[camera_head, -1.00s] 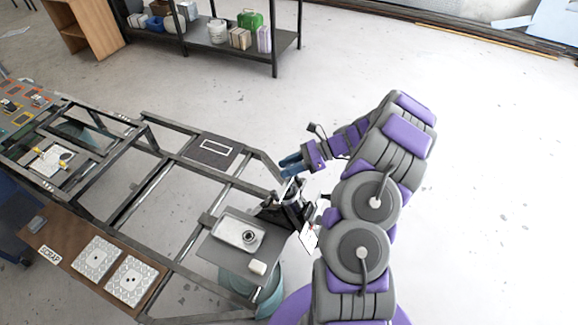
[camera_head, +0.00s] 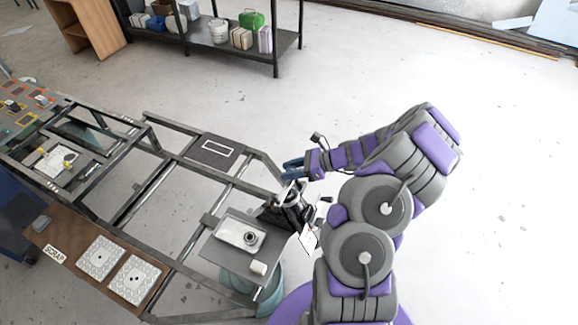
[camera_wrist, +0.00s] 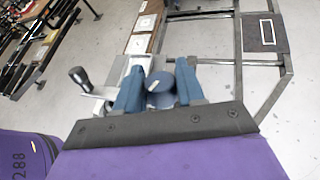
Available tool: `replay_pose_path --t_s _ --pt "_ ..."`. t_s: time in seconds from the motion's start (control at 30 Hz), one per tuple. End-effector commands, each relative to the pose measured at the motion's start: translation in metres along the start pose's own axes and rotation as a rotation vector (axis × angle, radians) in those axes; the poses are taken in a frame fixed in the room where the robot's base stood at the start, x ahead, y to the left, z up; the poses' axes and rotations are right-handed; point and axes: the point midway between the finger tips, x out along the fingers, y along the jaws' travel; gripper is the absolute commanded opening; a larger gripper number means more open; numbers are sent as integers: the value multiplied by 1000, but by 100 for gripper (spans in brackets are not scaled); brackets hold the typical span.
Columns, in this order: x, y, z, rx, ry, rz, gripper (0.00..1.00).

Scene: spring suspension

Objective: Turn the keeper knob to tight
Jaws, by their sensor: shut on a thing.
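In the wrist view, a round dark blue-grey knob (camera_wrist: 160,88) sits between the two blue fingers of my gripper (camera_wrist: 158,75), which is shut on it. I take it as the keeper knob; no tight mark is readable. In the head view, my gripper (camera_head: 291,168) is at the upper end of the dark suspension assembly (camera_head: 290,208) at the frame's corner; the knob itself is too small to make out there. A lever with a black handle (camera_wrist: 80,77) lies left of the fingers in the wrist view.
The metal frame (camera_head: 180,158) extends left. A grey plate (camera_head: 215,255) carries a white tray (camera_head: 228,232) with a round dark part, and a small white block (camera_head: 258,267). A white tag (camera_head: 308,238) hangs by the assembly. A shelf (camera_head: 288,42) stands behind; floor to the right is clear.

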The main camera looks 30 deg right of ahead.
Motion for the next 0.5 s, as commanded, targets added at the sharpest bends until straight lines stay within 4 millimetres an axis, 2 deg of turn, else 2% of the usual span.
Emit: replay_pose_path --t_s 0.2,0.5 --pt "-1 0 3 10 -2 -177 8" --pt "2 0 -1 16 0 -324 8"
